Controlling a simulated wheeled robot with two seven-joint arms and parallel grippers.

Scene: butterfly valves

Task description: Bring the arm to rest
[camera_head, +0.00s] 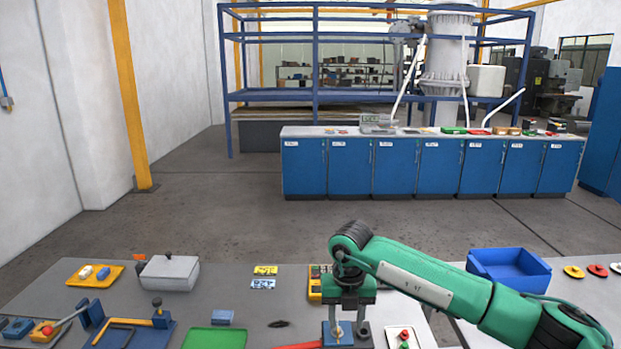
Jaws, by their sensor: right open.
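My green right arm reaches in from the right. Its right gripper (347,322) points down with its fingers apart, over a butterfly valve (338,341) at the front edge of the picture. The valve shows a blue body, a grey stem between the fingers, and what looks like a red lever (298,346) running left. The bottom edge cuts the valve off, and I cannot tell whether a finger touches it. My left gripper is not in view.
A blue bin (508,268) stands right, behind my arm. Open floor lies beyond.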

